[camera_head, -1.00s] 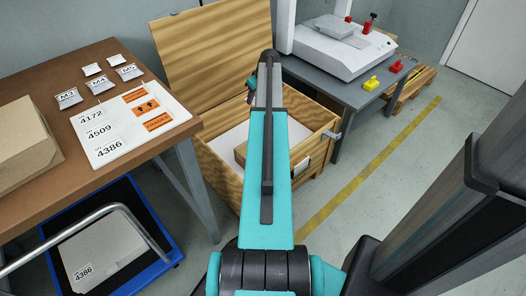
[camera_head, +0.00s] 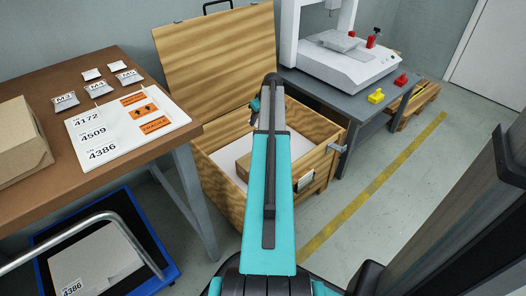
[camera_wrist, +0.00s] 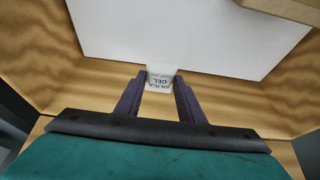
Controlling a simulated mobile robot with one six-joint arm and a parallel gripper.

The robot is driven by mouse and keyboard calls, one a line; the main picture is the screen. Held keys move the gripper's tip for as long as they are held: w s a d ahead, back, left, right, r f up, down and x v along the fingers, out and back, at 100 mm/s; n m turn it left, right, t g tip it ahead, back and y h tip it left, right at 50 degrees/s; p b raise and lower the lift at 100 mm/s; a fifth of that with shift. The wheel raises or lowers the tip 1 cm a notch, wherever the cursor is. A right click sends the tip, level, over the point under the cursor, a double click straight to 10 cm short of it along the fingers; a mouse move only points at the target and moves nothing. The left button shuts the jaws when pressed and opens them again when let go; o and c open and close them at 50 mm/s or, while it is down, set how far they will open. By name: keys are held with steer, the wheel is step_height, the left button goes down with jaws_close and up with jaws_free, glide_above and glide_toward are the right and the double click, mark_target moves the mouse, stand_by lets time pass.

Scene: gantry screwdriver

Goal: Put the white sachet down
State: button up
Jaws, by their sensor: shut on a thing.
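The white sachet (camera_wrist: 159,79) is printed "SILICA GEL" and sits between the fingertips of my gripper (camera_wrist: 157,92) in the wrist view. The jaws are shut on it. The gripper is inside the open wooden crate (camera_head: 224,184), above or near a white panel (camera_wrist: 180,30) in it; I cannot tell whether the sachet touches the panel. In the head view my arm hides the sachet and most of the gripper.
The brown table (camera_head: 90,165) at left holds small packets, a label sheet (camera_head: 128,122) and a carton (camera_head: 20,145). A grey table (camera_head: 352,108) with a machine stands at right.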

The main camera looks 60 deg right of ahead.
steer(key=shift+f+b, duration=0.9)
steer(key=shift+f, duration=1.45)
steer(key=shift+f+b, duration=1.2)
steer(key=shift+f, duration=1.3)
steer(key=shift+f, duration=0.15)
steer(key=o, duration=1)
steer(key=p+v, duration=0.4)
steer(key=v, duration=0.8)
steer(key=shift+r+p, duration=0.25)
steer(key=shift+p, duration=0.1)
